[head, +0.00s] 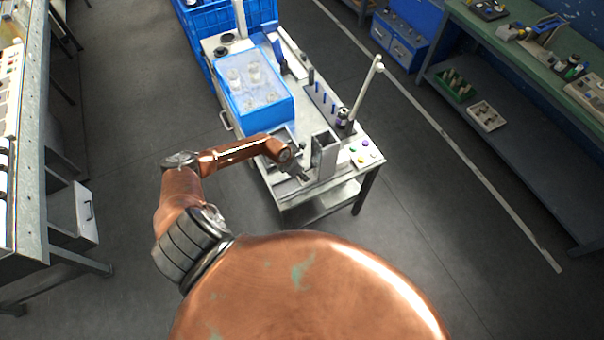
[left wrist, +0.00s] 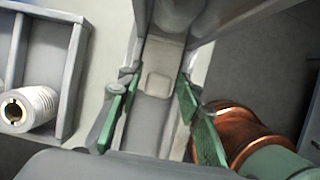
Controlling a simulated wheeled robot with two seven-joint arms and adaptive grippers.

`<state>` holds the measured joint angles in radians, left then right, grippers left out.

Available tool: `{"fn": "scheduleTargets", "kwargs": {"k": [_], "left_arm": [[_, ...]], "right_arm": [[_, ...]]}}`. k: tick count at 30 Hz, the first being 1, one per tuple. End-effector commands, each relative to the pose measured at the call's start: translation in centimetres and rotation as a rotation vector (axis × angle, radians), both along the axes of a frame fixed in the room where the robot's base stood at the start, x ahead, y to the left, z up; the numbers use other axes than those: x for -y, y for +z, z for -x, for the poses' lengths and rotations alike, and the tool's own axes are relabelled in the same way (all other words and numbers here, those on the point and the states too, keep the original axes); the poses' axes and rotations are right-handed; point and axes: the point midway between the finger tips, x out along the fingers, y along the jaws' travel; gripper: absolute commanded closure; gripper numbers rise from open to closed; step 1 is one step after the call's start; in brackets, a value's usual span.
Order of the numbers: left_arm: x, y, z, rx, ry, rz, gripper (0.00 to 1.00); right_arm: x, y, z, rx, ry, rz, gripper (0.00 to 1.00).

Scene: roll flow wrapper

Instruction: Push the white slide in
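The white slide (left wrist: 163,70) shows in the left wrist view as a pale flat piece with a raised square, lying in a grey channel between two upright metal walls. My left gripper (left wrist: 158,95) has its two green fingers spread apart, one on each side of the channel, with nothing clearly held between them. In the head view my left gripper (head: 303,174) is low beside the grey upright metal housing (head: 325,152) at the table's near end. The slide is too small to make out there. My right gripper is not in view.
A grey tray (left wrist: 75,70) with a white ribbed roll (left wrist: 32,108) lies left of the channel. On the table, a blue bin (head: 265,108) stands behind my arm, and a tall pole (head: 364,92) rises behind the housing. Coloured buttons (head: 362,153) sit right of it.

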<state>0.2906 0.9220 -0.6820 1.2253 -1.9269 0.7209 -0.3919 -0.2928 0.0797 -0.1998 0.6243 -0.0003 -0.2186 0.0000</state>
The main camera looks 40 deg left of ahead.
Motion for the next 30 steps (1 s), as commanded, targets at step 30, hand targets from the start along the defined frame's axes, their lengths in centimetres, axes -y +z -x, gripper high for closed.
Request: {"fn": "scheduleTargets", "kwargs": {"k": [30], "left_arm": [[-2.0, 9.7, 3.8, -0.003, -0.002, -0.004, 0.59]], "right_arm": [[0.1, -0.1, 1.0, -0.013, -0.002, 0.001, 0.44]]}}
